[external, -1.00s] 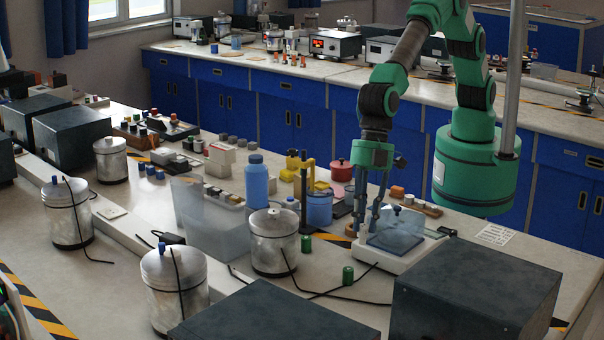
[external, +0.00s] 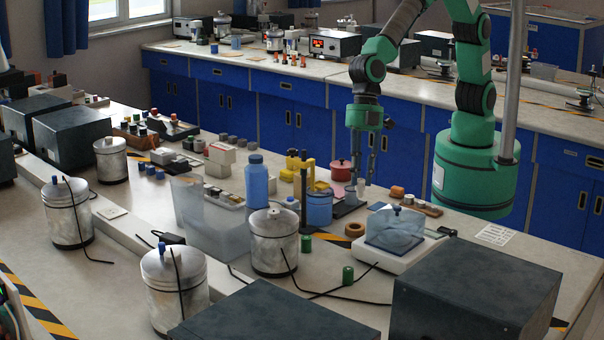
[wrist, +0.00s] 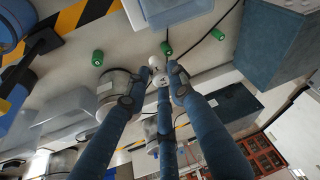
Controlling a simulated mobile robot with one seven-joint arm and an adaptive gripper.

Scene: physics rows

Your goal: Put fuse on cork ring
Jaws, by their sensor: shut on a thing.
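The fuse looks like a small white piece. In the wrist view the fuse (wrist: 157,66) sits between the fingertips of my gripper (wrist: 160,76). In the external view my gripper (external: 363,176) points down, shut on the fuse (external: 361,187), and holds it raised above the bench. The cork ring looks like the brown ring (external: 354,229) lying flat on the bench, left of the balance. It is below the gripper in the picture and apart from it. I cannot make out the cork ring in the wrist view.
A balance (external: 411,258) with a clear bluish cover stands right of the ring. A blue beaker (external: 319,207), a yellow-topped stand and a red pot (external: 341,171) are near the gripper. Green cylinders (external: 348,275), metal cans (external: 274,245) and dark boxes (external: 475,295) stand in front.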

